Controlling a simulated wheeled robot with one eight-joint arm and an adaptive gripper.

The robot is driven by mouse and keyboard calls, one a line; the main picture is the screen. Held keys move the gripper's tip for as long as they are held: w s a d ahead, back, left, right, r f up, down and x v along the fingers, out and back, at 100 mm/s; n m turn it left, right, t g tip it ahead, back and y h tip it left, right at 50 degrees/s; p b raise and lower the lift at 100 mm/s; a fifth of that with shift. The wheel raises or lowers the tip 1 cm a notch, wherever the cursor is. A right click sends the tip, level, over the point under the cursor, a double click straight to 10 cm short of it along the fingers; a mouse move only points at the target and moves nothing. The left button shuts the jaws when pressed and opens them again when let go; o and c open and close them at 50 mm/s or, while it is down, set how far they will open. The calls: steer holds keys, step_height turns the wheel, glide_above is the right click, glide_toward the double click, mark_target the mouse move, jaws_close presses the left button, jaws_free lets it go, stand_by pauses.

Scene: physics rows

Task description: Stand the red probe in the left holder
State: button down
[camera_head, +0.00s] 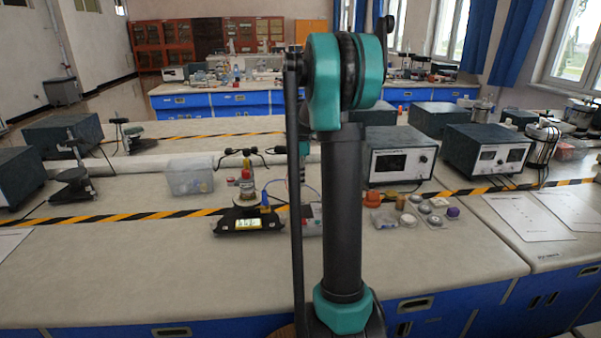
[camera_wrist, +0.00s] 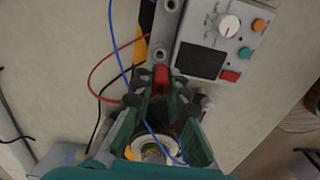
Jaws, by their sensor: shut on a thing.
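In the wrist view my gripper (camera_wrist: 160,92) has its dark green fingers closed around the red probe (camera_wrist: 161,76), of which only a short red part shows between the fingertips. I cannot tell which one is the left holder, nor whether the probe touches the near ring. In the head view my arm hides the gripper and probe.
The grey meter box (camera_wrist: 214,42) with a dial and buttons stands beside the rings. Red (camera_wrist: 92,76) and blue (camera_wrist: 118,55) wires run close to my fingers.

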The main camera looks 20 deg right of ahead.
mark_target(301, 190)
steer(key=shift+f, duration=1.6)
steer(key=shift+f, duration=1.65)
stand_by(1.8)
steer(key=c, duration=1.4)
jaws_free()
steer(key=shift+c, duration=0.2)
steer(key=shift+o, duration=0.4)
steer(key=shift+o, duration=0.9)
steer(key=shift+r, duration=3.75)
